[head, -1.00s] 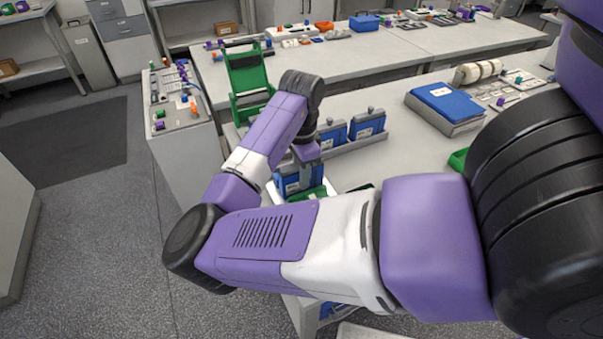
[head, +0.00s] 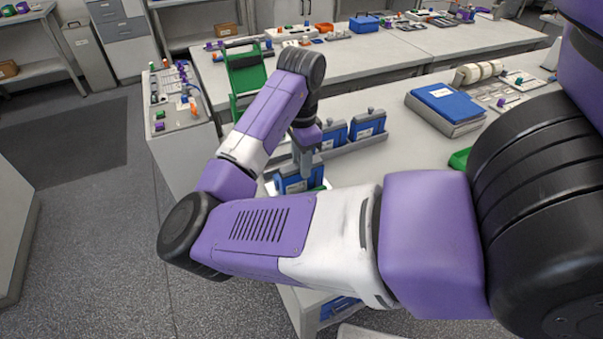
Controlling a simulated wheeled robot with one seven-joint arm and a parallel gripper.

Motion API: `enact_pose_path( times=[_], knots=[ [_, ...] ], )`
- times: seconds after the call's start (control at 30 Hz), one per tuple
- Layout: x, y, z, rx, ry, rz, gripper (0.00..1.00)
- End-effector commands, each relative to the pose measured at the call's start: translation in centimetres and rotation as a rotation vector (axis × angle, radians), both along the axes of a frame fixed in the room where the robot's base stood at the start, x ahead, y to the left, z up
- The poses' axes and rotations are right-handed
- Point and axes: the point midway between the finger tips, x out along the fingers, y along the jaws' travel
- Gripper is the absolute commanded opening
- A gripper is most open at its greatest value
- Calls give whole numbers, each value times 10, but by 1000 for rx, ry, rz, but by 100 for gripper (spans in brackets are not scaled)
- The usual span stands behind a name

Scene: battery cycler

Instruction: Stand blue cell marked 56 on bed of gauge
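A blue cell (head: 292,184) with a white label stands upright near the table's front left edge, just below my gripper (head: 303,168). Its number is too small to read, so I cannot tell whether it is cell 56. Green parts show beside and behind its base; my arm hides what it stands on, and I cannot pick out the gauge bed. My gripper points down with its grey fingers at or just above the cell's top. Whether they are open or touch it does not show. Two more blue cells (head: 333,135) (head: 367,127) stand in a grey rack behind.
A green frame (head: 245,77) stands behind my arm at left. A grey tray with a blue lid (head: 446,104) lies at right, near a rack of white rolls (head: 478,71). The table between is mostly clear. My arm covers the front edge.

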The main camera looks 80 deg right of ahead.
Motion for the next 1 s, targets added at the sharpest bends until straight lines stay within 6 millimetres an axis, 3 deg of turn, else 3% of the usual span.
enact_pose_path(
  times=[0.2, 0.4, 1.0],
  knots=[
    [1, -1, 45, -1, -3, -3, 34],
    [0, 0, 69, 0, -3, -1, 34],
    [0, 0, 75, 0, 0, -1, 34]
  ],
)
